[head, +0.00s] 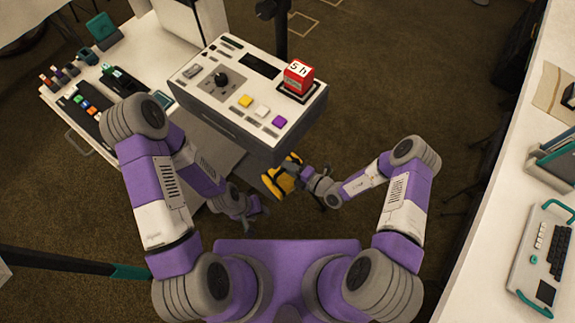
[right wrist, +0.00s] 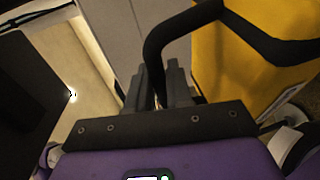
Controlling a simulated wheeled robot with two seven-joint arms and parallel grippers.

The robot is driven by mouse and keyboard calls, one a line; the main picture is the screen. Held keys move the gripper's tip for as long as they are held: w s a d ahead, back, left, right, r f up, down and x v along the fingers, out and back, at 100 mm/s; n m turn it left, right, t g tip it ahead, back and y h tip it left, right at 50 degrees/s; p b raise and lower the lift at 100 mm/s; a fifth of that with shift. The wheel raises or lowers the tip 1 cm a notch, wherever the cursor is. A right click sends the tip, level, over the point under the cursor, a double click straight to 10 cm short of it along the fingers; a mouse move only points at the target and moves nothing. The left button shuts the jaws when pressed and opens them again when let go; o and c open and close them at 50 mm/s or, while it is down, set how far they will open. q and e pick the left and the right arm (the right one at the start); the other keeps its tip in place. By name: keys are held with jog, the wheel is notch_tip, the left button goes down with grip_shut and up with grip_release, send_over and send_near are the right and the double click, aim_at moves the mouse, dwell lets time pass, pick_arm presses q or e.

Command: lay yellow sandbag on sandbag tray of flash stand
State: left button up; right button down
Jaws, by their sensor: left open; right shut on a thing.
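The yellow sandbag (head: 281,181) hangs below the front right of the console in the head view, partly hidden by it. My right gripper (head: 305,177) is beside the sandbag. In the right wrist view its fingers (right wrist: 160,80) are shut on the black handle (right wrist: 182,22) of the sandbag (right wrist: 222,75), which fills the right side. My left gripper (head: 256,213) is open and empty, to the left of and nearer than the sandbag. I cannot make out the sandbag tray for certain; grey flat panels (head: 210,145) show below the console.
A white console (head: 215,98) with a knob, coloured buttons and a red block (head: 297,77) stands ahead, with a dark pole (head: 282,25) behind it. A cluttered white counter (head: 185,42) is at the left, another (head: 505,205) at the right. Carpet between is clear.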

aim_at(280, 184)
jog(key=shift+f+b, duration=0.75)
jog(key=shift+f, duration=1)
jog(key=shift+f+b, duration=0.3)
jog(key=c, duration=1)
grip_release()
